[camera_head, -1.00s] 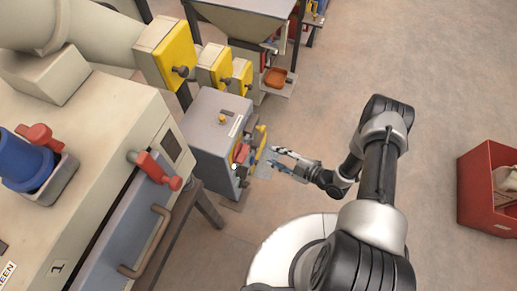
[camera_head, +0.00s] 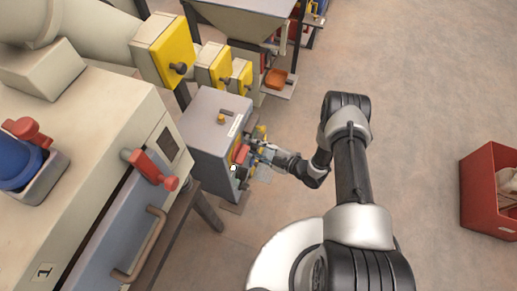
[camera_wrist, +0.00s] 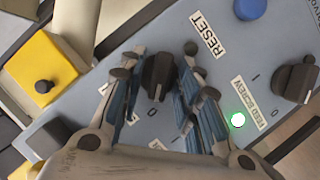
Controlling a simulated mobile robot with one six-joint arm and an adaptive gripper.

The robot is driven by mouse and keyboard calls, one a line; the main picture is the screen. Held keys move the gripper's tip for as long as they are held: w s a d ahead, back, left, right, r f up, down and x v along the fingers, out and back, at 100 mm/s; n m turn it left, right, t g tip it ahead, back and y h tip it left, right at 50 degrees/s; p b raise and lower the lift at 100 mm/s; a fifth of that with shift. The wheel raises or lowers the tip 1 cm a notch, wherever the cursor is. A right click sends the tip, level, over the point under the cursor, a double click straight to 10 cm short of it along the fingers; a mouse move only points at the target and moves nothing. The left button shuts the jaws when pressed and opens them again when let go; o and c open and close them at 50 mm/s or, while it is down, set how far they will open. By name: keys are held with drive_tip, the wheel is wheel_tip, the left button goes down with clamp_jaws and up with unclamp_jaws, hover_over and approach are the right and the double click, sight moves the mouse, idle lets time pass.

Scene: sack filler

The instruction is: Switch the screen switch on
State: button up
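A black rotary knob (camera_wrist: 158,75) sits on the grey control panel (camera_wrist: 225,75) in the wrist view. A "0" mark shows just below it, and a label under it is mostly hidden by my fingers, so I cannot read its name. My gripper (camera_wrist: 157,62) is open, with one finger on each side of this knob and small gaps visible. In the head view my gripper (camera_head: 257,150) is at the front of the grey control box (camera_head: 212,135), and the knob is not distinct there.
A second black knob (camera_wrist: 295,80), labelled FEED SCREW, is at the right, near a lit green lamp (camera_wrist: 238,120). A blue button (camera_wrist: 249,8) is by the RESET label. A yellow box with a black button (camera_wrist: 43,86) is at the left. A red bin (camera_head: 492,190) stands far right.

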clamp_jaws()
idle(0.5)
drive_tip(key=m+g+b, duration=0.1)
drive_tip(key=m, duration=0.1)
drive_tip(key=m+g+b, duration=0.2)
drive_tip(key=shift+w+y, duration=0.2)
drive_tip(key=shift+y, duration=0.1)
drive_tip(key=shift+w+d+m+g+y+b, duration=0.15)
drive_tip(key=shift+m+g+y, duration=0.35)
drive_tip(key=shift+m+g, duration=0.9)
drive_tip(key=shift+m+g+y+b, duration=0.25)
drive_tip(key=shift+m+g+y, duration=0.35)
drive_tip(key=shift+m, duration=1.4)
